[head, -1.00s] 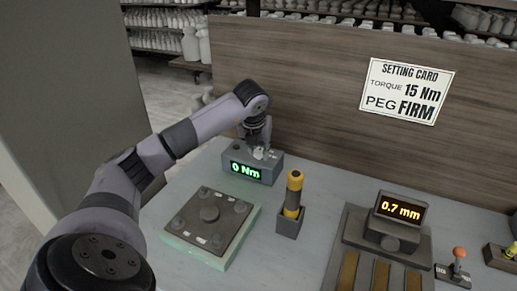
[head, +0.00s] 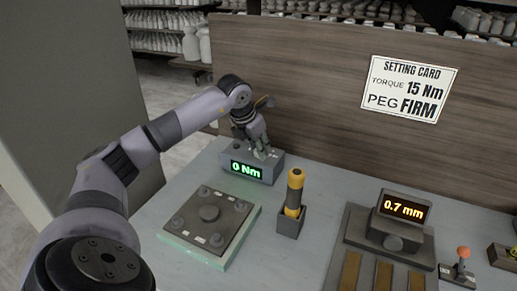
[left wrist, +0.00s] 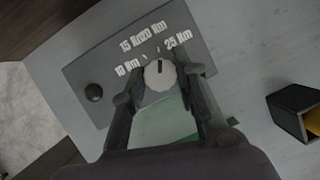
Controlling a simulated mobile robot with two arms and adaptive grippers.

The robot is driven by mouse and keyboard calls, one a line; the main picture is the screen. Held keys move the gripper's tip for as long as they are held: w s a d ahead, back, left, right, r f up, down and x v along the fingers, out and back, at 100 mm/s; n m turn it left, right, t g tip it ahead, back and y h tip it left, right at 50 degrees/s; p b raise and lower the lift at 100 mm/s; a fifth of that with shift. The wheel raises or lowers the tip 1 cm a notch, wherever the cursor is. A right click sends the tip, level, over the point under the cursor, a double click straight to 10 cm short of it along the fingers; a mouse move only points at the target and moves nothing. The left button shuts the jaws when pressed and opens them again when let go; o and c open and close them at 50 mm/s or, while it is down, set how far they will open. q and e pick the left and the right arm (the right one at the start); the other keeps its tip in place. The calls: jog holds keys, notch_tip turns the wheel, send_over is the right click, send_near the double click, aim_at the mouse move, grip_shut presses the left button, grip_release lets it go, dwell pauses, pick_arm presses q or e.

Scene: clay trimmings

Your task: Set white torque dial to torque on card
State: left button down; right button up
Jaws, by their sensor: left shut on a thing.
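The white torque dial (left wrist: 159,74) sits on a grey torque box, between the fingers of my left gripper (left wrist: 160,88) in the left wrist view. The gripper is shut on the dial, and the dial's dark pointer mark shows at its top. Markings around it include 10, 15, 20 and 25 Nm, partly overlapping. In the head view my left gripper (head: 261,152) is on top of the torque box (head: 238,159), hiding the dial there. The box's green display (head: 247,169) reads 0 Nm. The setting card (head: 408,88) reads TORQUE 15 Nm, PEG FIRM. My right gripper is not in view.
A dark plate with several knobs (head: 209,214) lies in front of the box. A yellow-handled tool (head: 295,192) stands in a holder to the right. A 0.7 mm display unit (head: 402,208) stands further right. A wooden panel (head: 300,75) rises behind.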

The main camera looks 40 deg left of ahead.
pick_arm(q)
jog(key=shift+a+r+m+h, duration=0.1)
jog(key=shift+m+h, duration=0.3)
jog(key=shift+m, duration=0.6)
jog(key=c, duration=1.2)
grip_release()
jog(key=shift+c, duration=0.2)
jog(key=v, duration=1.2)
jog(key=shift+a, duration=0.1)
